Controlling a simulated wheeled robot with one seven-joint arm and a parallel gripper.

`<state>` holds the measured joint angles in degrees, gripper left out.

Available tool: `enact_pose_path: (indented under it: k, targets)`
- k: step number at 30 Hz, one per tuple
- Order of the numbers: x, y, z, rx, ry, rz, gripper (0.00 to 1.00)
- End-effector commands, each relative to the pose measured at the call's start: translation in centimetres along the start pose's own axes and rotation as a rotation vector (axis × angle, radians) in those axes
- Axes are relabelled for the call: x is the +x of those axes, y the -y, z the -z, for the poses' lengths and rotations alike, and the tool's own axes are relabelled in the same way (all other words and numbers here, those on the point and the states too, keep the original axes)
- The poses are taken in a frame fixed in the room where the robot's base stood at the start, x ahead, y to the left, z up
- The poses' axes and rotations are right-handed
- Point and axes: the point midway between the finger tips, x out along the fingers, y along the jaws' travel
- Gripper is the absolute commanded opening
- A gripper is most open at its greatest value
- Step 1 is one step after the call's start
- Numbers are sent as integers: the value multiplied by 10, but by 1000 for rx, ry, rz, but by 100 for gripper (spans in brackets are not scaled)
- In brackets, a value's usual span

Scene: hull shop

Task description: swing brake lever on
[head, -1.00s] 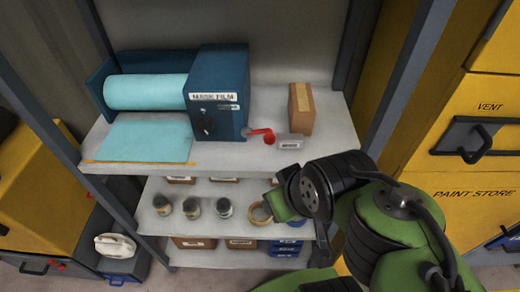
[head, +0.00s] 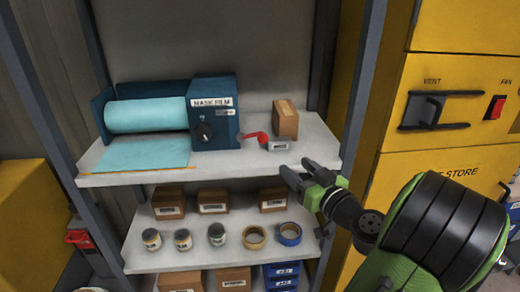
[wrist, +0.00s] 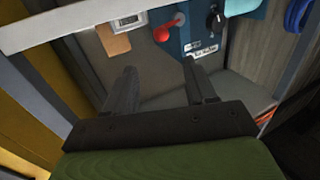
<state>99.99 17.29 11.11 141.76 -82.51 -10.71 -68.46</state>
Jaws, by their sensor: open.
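The blue mask film dispenser (head: 215,112) stands on the upper shelf with a pale blue roll (head: 145,115) on its left and a black knob on its front. A red lever (head: 262,138) sticks out from its right side, low near the shelf top. The lever also shows in the wrist view (wrist: 163,34), with a round red end. My gripper (head: 296,168) is open and empty, in front of the upper shelf's edge, right of and below the lever. In the wrist view, its two fingers (wrist: 159,68) are apart, with nothing between them, not touching the lever.
A small grey labelled box (head: 277,145) lies right beside the lever, and a brown carton (head: 285,120) stands behind it. The shelf edge (head: 200,173) lies close to my gripper. Jars, tape rolls and cartons fill the lower shelf. Yellow cabinets (head: 430,145) stand right.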

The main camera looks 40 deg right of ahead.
Motion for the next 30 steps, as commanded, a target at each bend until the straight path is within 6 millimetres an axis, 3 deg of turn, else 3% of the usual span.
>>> enact_pose_path:
  k: [15, 21, 28, 30]
  targets:
    - [123, 3, 2, 1, 1, 7, 56]
    - [142, 2, 0, 1, 2, 3, 56]
    - [142, 2, 0, 0, 4, 2, 56]
    - [142, 2, 0, 0, 4, 2, 45]
